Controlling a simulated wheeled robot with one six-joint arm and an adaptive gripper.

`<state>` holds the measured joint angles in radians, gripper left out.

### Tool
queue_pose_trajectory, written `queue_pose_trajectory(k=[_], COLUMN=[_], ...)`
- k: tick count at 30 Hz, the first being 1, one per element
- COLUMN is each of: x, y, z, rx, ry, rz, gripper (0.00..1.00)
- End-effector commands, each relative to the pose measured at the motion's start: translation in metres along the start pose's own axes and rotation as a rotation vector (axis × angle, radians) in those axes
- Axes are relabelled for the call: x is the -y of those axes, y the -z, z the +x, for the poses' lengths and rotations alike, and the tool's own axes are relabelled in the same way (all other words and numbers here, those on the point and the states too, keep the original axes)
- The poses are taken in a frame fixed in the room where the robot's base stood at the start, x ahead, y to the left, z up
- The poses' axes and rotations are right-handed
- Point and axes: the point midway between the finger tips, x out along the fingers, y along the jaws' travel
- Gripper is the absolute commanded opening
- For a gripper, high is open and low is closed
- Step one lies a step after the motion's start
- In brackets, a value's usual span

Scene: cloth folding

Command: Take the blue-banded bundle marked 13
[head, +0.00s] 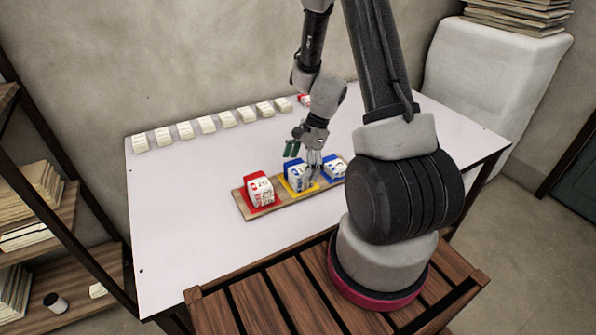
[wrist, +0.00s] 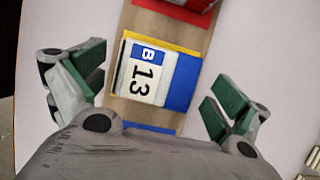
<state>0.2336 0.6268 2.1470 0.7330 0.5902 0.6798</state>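The blue-banded bundle marked 13 (wrist: 146,74) shows a white label reading B 13 in the wrist view. It sits on a yellow pad (wrist: 191,52), the middle place of a wooden board (wrist: 181,27). In the head view this bundle (head: 296,174) stands partly behind my gripper. My gripper (head: 304,157) is above it; in the wrist view its green-padded fingers (wrist: 157,88) are spread wide on either side of the bundle, with nothing between them held. How far the fingertips are above the board is hard to tell.
A red-banded bundle marked 20 (head: 261,191) stands on a red pad at the board's left end. Another blue-banded bundle (head: 332,167) is on a blue pad at the right end. Several pale bundles (head: 207,124) line the table's back edge. The white table's (head: 175,222) front left is clear.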

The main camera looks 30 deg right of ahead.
Motion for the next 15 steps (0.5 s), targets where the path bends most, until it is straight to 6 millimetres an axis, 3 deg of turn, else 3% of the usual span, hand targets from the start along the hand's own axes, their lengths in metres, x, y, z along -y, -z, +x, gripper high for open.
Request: queue_pose_trajectory(k=[1,6,15], x=[0.0000,0.0000,0.0000], y=[0.0000,0.0000,-0.0003], z=[-0.0001,-0.0002,-0.0010], rx=[0.000,0.000,0.000], ry=[0.000,0.000,0.000], rz=[0.000,0.000,0.000], gripper=[0.85,0.56,0.56])
